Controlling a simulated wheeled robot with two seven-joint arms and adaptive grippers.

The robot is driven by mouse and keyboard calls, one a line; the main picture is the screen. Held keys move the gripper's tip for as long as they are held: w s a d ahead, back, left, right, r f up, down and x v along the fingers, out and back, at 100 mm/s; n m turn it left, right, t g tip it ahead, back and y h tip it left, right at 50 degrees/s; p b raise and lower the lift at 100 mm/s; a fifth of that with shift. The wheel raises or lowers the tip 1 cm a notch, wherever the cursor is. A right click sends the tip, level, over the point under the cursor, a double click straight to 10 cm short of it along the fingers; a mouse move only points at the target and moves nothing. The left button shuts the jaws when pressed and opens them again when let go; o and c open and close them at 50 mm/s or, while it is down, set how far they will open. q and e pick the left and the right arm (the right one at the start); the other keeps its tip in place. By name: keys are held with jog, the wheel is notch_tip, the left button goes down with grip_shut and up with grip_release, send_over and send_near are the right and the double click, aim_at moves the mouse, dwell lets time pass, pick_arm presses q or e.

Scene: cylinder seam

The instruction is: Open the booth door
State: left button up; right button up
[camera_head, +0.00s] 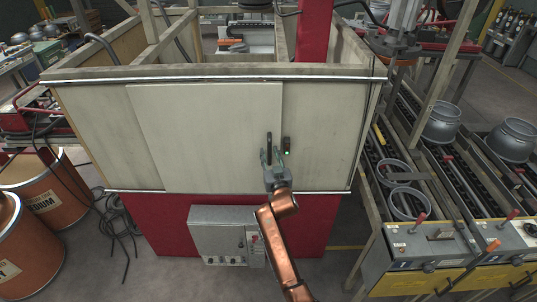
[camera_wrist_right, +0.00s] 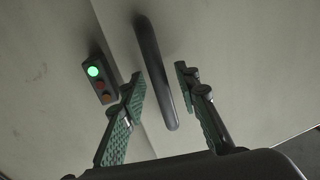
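The booth door (camera_head: 205,130) is a pale sliding panel in the front of the booth, and it sits shut against the right-hand panel. A dark vertical handle (camera_head: 269,146) is near the door's right edge. My right gripper (camera_head: 271,160) is at the handle's lower part. In the right wrist view the handle (camera_wrist_right: 155,75) stands between the two open green-padded fingers (camera_wrist_right: 160,95), with a gap on both sides. A small signal box (camera_wrist_right: 99,78) with a lit green lamp is beside the handle. My left gripper is not in view.
A grey control box (camera_head: 222,235) is on the red base below the door. Roller conveyors with metal cylinders (camera_head: 442,122) stand at the right. Orange drums (camera_head: 45,195) and loose black cables (camera_head: 118,225) are at the left.

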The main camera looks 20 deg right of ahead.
jog(key=shift+w, duration=0.15)
jog(key=c, duration=0.7)
grip_shut()
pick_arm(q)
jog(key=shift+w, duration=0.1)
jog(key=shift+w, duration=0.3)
pick_arm(e)
jog(key=shift+f, duration=0.1)
